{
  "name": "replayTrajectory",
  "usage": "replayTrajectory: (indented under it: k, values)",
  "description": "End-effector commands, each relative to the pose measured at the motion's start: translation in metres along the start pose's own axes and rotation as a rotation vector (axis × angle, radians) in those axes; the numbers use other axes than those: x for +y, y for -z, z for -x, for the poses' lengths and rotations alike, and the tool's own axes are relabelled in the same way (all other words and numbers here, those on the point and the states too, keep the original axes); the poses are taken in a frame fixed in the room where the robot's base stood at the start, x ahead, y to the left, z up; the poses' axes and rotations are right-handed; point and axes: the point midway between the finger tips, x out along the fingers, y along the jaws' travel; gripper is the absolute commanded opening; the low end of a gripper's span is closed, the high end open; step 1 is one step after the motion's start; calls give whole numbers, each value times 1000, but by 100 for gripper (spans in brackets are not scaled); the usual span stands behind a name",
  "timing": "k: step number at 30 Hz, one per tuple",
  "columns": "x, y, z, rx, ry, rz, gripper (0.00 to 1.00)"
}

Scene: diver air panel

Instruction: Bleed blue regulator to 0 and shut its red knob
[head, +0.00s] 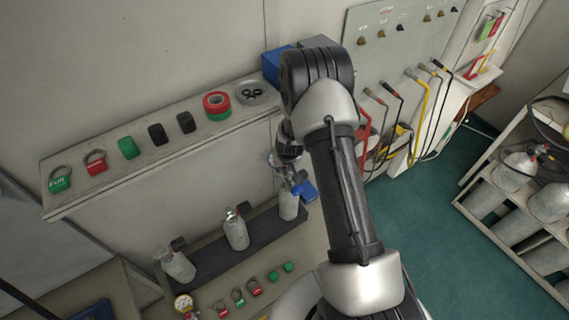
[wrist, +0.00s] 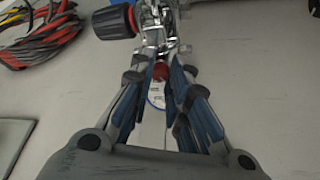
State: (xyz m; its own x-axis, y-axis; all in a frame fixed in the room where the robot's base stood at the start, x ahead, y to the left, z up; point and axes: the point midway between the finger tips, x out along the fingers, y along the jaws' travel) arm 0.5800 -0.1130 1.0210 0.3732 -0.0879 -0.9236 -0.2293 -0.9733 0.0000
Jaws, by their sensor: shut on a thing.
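In the head view, a grey bottle (head: 289,206) stands at the right end of a dark rack, with a metal regulator and a gauge (head: 275,160) on top. A blue part (head: 305,192) sits beside its neck. My gripper (head: 288,172) is at this regulator, partly hidden by my arm. In the wrist view, my gripper's blue-lined fingers (wrist: 161,75) close around a small dark red knob (wrist: 160,71) below the chrome fitting (wrist: 157,35). A blue-and-white gauge face (wrist: 155,98) shows between the fingers; its reading is illegible. A black knob with a red band (wrist: 112,20) sticks out left.
Two more bottles (head: 235,232) (head: 178,264) stand left on the dark rack (head: 210,248). A shelf above holds tape rolls (head: 216,105) and coloured tags. A hose panel (head: 400,45) is at right.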

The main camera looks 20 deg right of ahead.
Motion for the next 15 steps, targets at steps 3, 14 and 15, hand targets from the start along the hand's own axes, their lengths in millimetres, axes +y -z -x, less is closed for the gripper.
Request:
replayTrajectory:
  k: [3,14,15]
  values:
    - [0,0,0,0,0,0,0]
    - [0,0,0,0,0,0,34]
    - [0,0,0,-1,0,0,37]
